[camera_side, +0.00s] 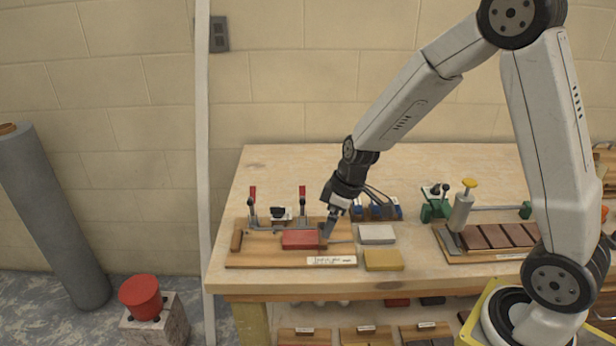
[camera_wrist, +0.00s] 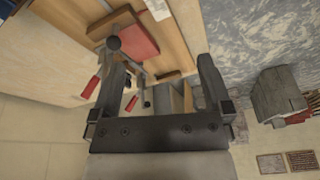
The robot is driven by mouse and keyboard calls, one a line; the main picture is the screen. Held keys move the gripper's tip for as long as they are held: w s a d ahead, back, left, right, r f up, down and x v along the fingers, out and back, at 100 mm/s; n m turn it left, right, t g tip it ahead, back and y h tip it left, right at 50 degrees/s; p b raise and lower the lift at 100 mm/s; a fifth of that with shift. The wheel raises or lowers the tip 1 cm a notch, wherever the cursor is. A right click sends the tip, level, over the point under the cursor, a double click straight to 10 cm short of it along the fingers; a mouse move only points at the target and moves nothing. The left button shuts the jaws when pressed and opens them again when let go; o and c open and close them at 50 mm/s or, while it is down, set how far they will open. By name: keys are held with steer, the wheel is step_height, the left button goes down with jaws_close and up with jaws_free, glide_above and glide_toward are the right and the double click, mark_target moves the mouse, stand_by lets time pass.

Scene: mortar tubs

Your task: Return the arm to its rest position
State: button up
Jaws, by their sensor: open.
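My arm reaches from the right side of the side view down to the left over the bench. My gripper (camera_side: 328,230) is low, in front of the right end of a red block (camera_side: 300,240) on a wooden clamp board (camera_side: 245,262). In the wrist view my gripper (camera_wrist: 168,78) has its two dark fingers wide apart with nothing held between them. The red block (camera_wrist: 132,42) shows there beyond the left finger. Whether a fingertip touches the block or board cannot be told.
Red-handled toggle clamps (camera_side: 302,205) stand at the board's back. A grey block (camera_side: 376,234) and a yellow block (camera_side: 383,260) lie to its right. A green clamp fixture (camera_side: 436,208) and a yellow-topped cylinder (camera_side: 461,208) stand farther right. The bench's back left (camera_side: 285,165) is clear.

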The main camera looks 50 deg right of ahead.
steer(key=s+a+r+m+h, duration=0.1)
steer(key=s+r+m, duration=0.2)
steer(key=s, duration=0.9)
steer(key=shift+a+m+h, duration=0.35)
steer(key=shift+m+h, duration=0.05)
steer(key=shift+m, duration=0.8)
